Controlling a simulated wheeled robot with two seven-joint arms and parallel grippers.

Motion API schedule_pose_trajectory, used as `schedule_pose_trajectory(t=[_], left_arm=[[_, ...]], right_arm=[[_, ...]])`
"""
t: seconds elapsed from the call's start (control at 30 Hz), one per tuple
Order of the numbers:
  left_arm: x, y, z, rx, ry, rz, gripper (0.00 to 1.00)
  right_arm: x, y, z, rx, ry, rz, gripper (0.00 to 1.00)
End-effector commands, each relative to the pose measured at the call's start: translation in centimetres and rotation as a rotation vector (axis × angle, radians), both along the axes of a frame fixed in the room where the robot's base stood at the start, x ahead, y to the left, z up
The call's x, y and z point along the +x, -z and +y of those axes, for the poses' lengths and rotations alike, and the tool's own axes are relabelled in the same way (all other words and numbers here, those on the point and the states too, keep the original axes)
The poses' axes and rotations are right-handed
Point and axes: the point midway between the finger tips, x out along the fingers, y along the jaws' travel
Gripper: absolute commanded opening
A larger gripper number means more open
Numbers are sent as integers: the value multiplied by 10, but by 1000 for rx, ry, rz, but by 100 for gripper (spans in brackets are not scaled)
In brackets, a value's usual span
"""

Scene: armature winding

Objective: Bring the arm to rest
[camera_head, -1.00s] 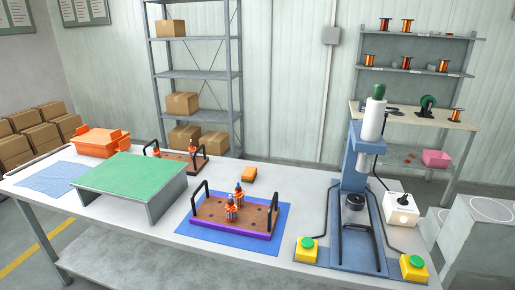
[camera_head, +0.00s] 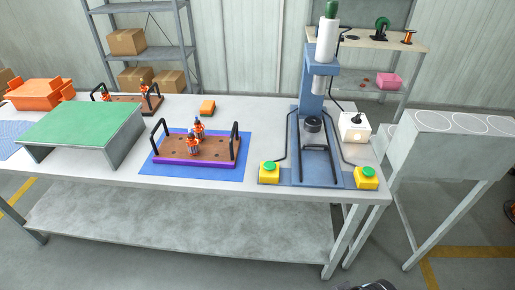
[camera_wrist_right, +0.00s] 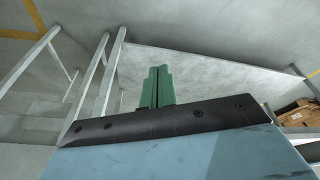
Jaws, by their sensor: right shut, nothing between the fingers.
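My right gripper (camera_wrist_right: 157,86) shows in the right wrist view as two green fingers pressed together, with nothing between them. It is in free space, in front of the table's lower shelf and legs, and touches nothing that I can see. In the head view neither gripper shows. A small dark part at the bottom edge, right of the middle, may be mine. My left arm is out of view.
The workbench (camera_head: 262,150) carries a blue press (camera_head: 318,100), two yellow button boxes, a purple-edged tray (camera_head: 195,160) with orange-wound armatures, and a green-topped stand (camera_head: 82,125). A grey stand (camera_head: 455,135) is at the right. The floor in front is clear.

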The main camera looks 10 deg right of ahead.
Motion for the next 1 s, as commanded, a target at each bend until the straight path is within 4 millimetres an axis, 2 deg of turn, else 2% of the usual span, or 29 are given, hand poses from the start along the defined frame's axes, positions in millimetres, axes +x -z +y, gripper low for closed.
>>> schedule_pose_trajectory(t=[0.17,0.27,0.4,0.47,0.6,0.8,1.0], left_arm=[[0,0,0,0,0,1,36],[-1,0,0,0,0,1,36],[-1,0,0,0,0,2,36],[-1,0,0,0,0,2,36],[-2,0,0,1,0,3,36],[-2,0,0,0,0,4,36],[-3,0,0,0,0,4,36]], right_arm=[[0,52,1,-1,-4,27,0],[-4,91,1,-2,-9,45,0],[-21,152,-1,-5,-13,73,0],[-31,176,-2,-6,-15,85,0],[-61,228,-7,-9,-21,111,0],[-117,286,-16,-15,-31,150,0],[-169,316,-26,-19,-37,177,0]])
